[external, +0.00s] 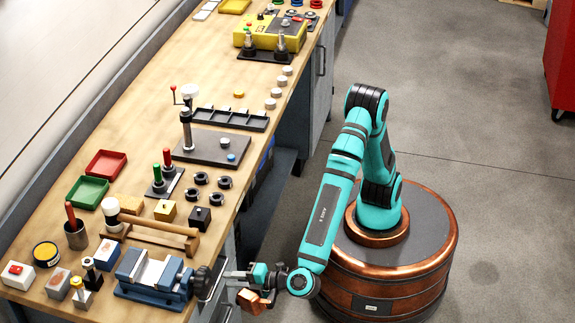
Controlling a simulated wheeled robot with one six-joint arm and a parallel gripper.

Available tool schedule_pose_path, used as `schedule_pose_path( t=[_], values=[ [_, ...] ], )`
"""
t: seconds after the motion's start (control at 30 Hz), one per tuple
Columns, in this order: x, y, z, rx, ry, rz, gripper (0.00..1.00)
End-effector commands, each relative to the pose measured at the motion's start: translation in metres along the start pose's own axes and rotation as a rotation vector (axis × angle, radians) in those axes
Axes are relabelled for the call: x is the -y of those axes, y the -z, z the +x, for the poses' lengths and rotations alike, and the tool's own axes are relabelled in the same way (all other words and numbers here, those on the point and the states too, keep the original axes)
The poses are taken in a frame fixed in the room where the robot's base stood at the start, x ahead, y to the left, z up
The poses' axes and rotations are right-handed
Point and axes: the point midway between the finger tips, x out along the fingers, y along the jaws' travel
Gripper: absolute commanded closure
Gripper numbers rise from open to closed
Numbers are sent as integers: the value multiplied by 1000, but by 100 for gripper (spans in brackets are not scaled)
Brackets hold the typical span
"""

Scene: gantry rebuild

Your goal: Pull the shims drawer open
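My gripper (232,275) is low at the near right edge of the workbench, beside the bench front and just right of the blue vise. Its fingers point left toward the bench front. They are small here, and I cannot tell whether they are open or shut, or whether they touch anything. A thin pale bar (214,287), perhaps a drawer handle, shows just left of the fingertips. The drawer fronts under the bench are mostly hidden by the bench top and the steep view. I see no readable label, so I cannot tell which drawer is the shims drawer.
The blue vise (150,272) stands at the bench edge, its dark knob (203,279) overhanging near my gripper. A mallet (150,226) and small blocks lie behind it. A grey cabinet (318,75) is under the far bench end.

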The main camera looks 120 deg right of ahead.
Motion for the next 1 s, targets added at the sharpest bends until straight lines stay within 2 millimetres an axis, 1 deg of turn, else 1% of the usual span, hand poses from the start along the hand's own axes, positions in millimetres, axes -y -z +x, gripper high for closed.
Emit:
schedule_pose_path(
  t=[0.03, 0.1, 0.3, 0.5, 0.73, 0.87, 1.0],
  values=[
    [0, -1, 10, 3, 0, 1, 74],
    [-1, 0, 20, 2, 0, 1, 74],
    [0, 0, 42, 2, 0, 1, 74],
    [0, 0, 49, -1, 0, 0, 74],
    [0, 0, 49, -1, 0, 0, 74],
    [0, 0, 49, 0, 0, 0, 100],
    [0, 0, 49, 0, 0, 0, 100]
  ],
)
